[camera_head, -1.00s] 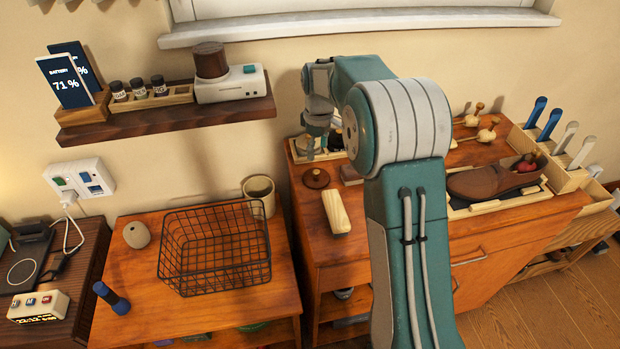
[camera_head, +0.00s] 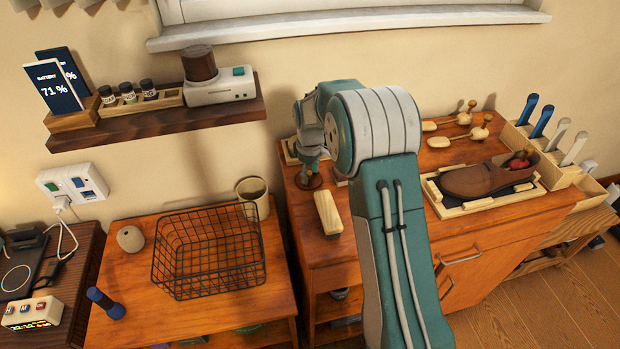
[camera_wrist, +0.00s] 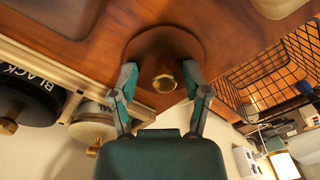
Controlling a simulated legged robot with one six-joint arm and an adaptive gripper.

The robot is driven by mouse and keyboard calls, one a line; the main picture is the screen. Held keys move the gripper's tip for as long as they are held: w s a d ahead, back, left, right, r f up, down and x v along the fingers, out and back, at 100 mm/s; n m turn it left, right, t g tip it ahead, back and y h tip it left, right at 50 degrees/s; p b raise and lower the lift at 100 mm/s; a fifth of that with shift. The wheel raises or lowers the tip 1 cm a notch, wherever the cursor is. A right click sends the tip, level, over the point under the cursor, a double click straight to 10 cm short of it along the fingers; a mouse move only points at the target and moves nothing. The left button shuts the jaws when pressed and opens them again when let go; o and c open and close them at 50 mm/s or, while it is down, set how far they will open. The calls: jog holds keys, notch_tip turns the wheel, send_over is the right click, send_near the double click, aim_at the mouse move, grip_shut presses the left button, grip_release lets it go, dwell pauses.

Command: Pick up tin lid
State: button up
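The tin lid is a round brown disc with a brass knob; it lies on the wooden cabinet top in the wrist view (camera_wrist: 163,45). In the head view the lid (camera_head: 309,183) shows just below my gripper (camera_head: 310,160), partly covered by it. In the wrist view my gripper (camera_wrist: 160,78) is open, with one fingertip on each side of the knob. Gaps show between the fingertips and the knob. Whether the fingertips touch the disc, I cannot tell.
A tray beside the lid holds a black tin (camera_wrist: 25,100) and a pale tin (camera_wrist: 95,122), both with brass knobs. A brush with a pale wooden back (camera_head: 328,213) lies near the lid. A wire basket (camera_head: 208,250) and a cup (camera_head: 252,196) stand on the lower table.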

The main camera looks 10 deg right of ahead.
jog(key=shift+a, duration=0.15)
jog(key=c, duration=0.3)
jog(key=shift+a, duration=0.25)
jog(key=shift+c, duration=0.8)
jog(key=shift+d, duration=0.1)
